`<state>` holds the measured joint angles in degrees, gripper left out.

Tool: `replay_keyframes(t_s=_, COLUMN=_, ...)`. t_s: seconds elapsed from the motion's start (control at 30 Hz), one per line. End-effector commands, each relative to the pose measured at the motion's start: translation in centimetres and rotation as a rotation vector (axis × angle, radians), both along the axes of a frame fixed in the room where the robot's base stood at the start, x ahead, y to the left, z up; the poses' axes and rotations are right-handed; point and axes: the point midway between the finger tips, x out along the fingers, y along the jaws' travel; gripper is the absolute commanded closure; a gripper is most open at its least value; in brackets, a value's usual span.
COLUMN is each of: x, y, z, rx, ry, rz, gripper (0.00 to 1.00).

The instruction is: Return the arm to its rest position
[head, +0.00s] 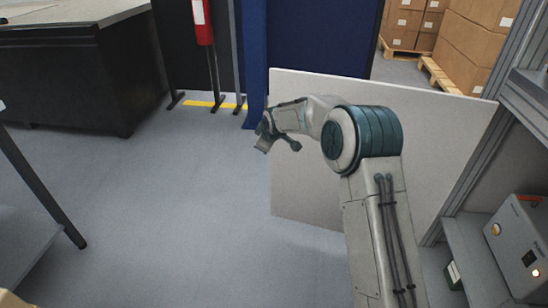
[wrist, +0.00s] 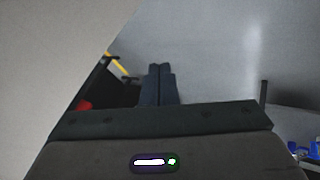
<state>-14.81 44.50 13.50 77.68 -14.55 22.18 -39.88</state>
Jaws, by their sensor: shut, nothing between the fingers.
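My arm (head: 375,185) rises from the bottom of the head view, bends at a teal joint and reaches to the left. My gripper (head: 293,145) hangs at its far end, small in the head view, above the floor and in front of a pale panel. In the wrist view my gripper (wrist: 159,68) shows two dark fingers side by side, touching, with nothing between them. No object is held.
The pale panel (head: 440,135) stands close behind and right of my arm. A grey box with buttons (head: 522,245) sits on a shelf at right. A dark workbench (head: 75,80) is at upper left. Cartons (head: 475,50) stand beyond the panel. The floor (head: 170,200) at left is clear.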

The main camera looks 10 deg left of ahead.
Motion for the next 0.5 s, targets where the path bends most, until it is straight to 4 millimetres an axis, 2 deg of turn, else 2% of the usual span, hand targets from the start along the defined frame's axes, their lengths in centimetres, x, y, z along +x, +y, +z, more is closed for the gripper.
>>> replay_keyframes(t_s=0.03, x=-0.5, y=-0.6, z=1.4, rx=0.0, ry=-0.003, rz=-0.004, gripper=1.0)
replay_keyframes(t_s=0.2, x=-2.2, y=-1.7, z=4.0, rx=0.0, ry=-0.002, rz=-0.005, gripper=1.0)
replay_keyframes(t_s=0.5, x=-4.0, y=-2.6, z=6.5, rx=0.001, ry=0.0, rz=-0.004, gripper=1.0)
